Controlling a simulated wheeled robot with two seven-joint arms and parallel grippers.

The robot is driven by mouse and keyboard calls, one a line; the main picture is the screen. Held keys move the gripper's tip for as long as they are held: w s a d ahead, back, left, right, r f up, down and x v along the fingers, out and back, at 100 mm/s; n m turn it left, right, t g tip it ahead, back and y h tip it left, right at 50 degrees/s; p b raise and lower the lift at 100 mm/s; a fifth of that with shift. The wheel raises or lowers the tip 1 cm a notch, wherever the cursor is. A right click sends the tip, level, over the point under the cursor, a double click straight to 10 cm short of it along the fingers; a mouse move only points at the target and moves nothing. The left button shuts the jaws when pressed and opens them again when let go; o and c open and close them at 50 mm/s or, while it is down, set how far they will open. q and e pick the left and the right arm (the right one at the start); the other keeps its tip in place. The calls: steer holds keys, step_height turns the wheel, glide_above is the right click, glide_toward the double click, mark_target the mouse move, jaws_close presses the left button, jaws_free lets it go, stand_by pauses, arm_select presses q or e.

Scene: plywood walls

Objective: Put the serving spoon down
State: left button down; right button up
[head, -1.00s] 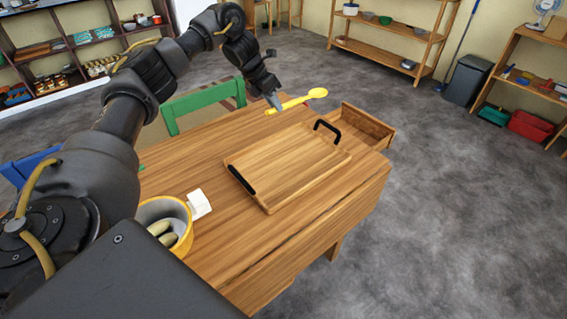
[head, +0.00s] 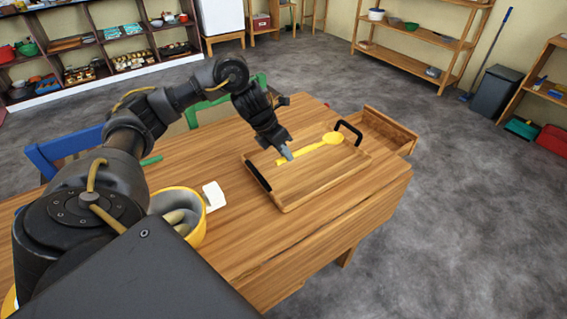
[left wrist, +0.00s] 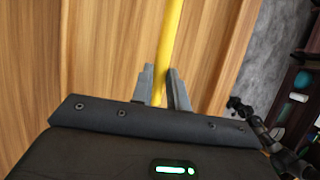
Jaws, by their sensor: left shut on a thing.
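The yellow serving spoon (head: 318,145) is over the wooden tray (head: 292,199) on the table, its bowl toward the tray's far right handle. My left gripper (head: 285,154) is shut on the spoon's handle near its end. In the left wrist view the yellow handle (left wrist: 169,45) runs up from between the two grey fingers (left wrist: 164,88), with wood grain behind it. I cannot tell whether the spoon touches the tray floor. My right gripper is not in view.
A yellow pot (head: 190,219) with pale things inside and a white block (head: 214,195) stand left of the tray. The wooden table (head: 270,248) is bare in front of the tray. An open drawer (head: 385,133) sticks out at the far right. Chairs (head: 68,149) stand behind.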

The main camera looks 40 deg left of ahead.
mark_target(283, 161)
arm_select(q)
steer(key=shift+s+f, duration=0.1)
steer(key=shift+f, duration=0.05)
step_height(283, 161, down, 4)
steer(key=shift+s+d+r+b, duration=0.15)
steer(key=shift+r+b, duration=0.1)
steer(key=shift+b, duration=0.2)
steer(key=c, duration=1.6)
jaws_free()
steer(key=shift+c, duration=0.2)
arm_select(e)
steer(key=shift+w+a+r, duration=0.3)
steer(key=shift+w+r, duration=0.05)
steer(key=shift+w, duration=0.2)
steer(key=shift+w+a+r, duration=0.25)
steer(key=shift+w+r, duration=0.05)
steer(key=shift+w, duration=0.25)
arm_select(q)
steer(key=shift+r, duration=0.25)
steer(key=p+v, duration=0.3)
steer(key=v, duration=0.8)
steer(key=shift+r, duration=0.3)
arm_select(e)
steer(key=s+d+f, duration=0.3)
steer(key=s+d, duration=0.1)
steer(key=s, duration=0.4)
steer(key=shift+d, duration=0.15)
